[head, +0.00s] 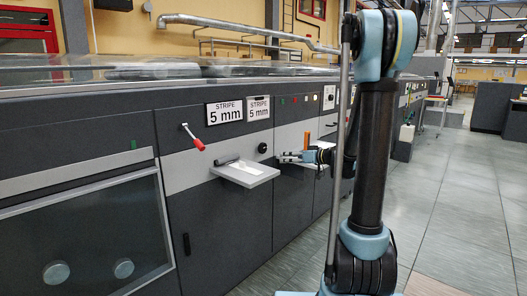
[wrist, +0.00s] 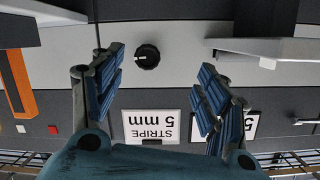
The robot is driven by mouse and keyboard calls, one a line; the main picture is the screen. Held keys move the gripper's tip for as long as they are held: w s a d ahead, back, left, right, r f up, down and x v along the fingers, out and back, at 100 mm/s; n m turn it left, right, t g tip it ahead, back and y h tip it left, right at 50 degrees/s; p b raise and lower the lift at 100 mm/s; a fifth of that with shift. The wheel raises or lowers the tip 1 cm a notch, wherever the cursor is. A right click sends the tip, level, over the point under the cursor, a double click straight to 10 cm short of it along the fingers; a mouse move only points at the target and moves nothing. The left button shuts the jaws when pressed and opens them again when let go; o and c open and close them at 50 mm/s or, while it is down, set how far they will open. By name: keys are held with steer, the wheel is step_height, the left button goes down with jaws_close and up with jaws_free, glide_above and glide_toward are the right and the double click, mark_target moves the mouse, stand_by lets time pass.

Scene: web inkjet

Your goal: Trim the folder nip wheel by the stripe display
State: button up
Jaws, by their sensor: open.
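A round black knob (head: 262,148) is on the light grey band of the machine front, likely the nip wheel. In the wrist view the knob (wrist: 147,56) has a white pointer mark. The right plate (wrist: 152,126) shows upside down in the wrist view; the other (wrist: 252,124) is partly behind a finger. My gripper (head: 281,157) is open and empty, just right of the knob in the head view. In the wrist view the knob lies between my gripper's fingers (wrist: 162,62), apart from both.
A red-handled lever (head: 194,138) sticks out left of the knob. A light tray (head: 245,176) juts out below it, with another shelf behind my gripper. An orange upright part (head: 306,140) is on the right. Open tiled floor (head: 460,200) lies to the right.

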mark_target(264, 148)
steer(key=w+a+y, duration=0.1)
steer(key=w+a, duration=0.3)
steer(key=w+a+n+t, duration=0.1)
steer(key=w+a, duration=0.3)
steer(key=w, duration=0.1)
steer(key=w+a+y, duration=0.1)
steer(key=w+a, duration=0.4)
steer(key=shift+w+a+t+y, duration=0.1)
steer(key=shift+w+t+y, duration=0.15)
steer(key=shift+t+y, duration=0.05)
steer(key=shift+c, duration=0.3)
steer(key=c, duration=1)
